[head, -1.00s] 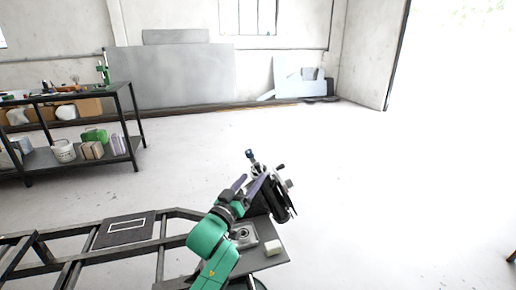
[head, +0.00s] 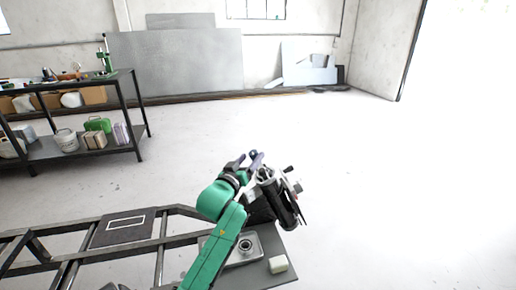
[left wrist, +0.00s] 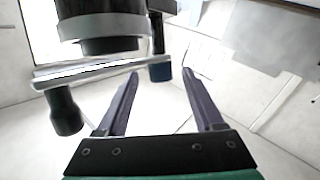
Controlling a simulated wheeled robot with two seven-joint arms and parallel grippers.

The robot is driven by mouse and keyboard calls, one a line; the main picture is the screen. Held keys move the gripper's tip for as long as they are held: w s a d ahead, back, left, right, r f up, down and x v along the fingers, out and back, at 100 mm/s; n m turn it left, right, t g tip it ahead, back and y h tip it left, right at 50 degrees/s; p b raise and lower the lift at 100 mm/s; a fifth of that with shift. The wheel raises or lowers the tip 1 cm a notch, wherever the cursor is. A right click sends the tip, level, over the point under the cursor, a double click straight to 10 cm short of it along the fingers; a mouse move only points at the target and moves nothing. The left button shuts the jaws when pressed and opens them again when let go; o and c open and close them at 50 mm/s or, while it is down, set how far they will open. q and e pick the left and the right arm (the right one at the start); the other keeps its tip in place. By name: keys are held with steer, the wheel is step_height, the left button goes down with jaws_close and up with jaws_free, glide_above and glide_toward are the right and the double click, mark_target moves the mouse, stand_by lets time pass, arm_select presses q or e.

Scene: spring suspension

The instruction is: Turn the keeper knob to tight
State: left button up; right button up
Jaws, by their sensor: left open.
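A dark cylindrical spring suspension assembly (head: 284,205) with a grey head leans over a grey plate in the head view. In the left wrist view, a metal bar (left wrist: 95,70) below a large cylinder carries a black knob (left wrist: 66,112) at its left and a dark piece with a blue end (left wrist: 162,72) at its right. I cannot tell which is the keeper knob. My left gripper (head: 246,159) is open beside the assembly's upper end; in the left wrist view the blue end sits between the purple fingertips in the picture, with no visible contact. My right gripper is out of view.
A grey plate (head: 240,259) carries a small metal fixture (head: 246,246) and a pale block (head: 278,264). A dark frame (head: 170,245) spans the lower left. A shelf bench (head: 90,150) with containers stands at back left. Floor to the right is clear.

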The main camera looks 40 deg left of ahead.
arm_select(q)
steer(key=x, duration=0.6)
steer(key=shift+w, duration=0.25)
steer(key=shift+a, duration=0.15)
jaws_close()
steer(key=shift+d+m+t+h+p, duration=0.2)
steer(key=shift+m+t+h+p, duration=0.35)
steer(key=shift+m+h, duration=0.4)
jaws_free()
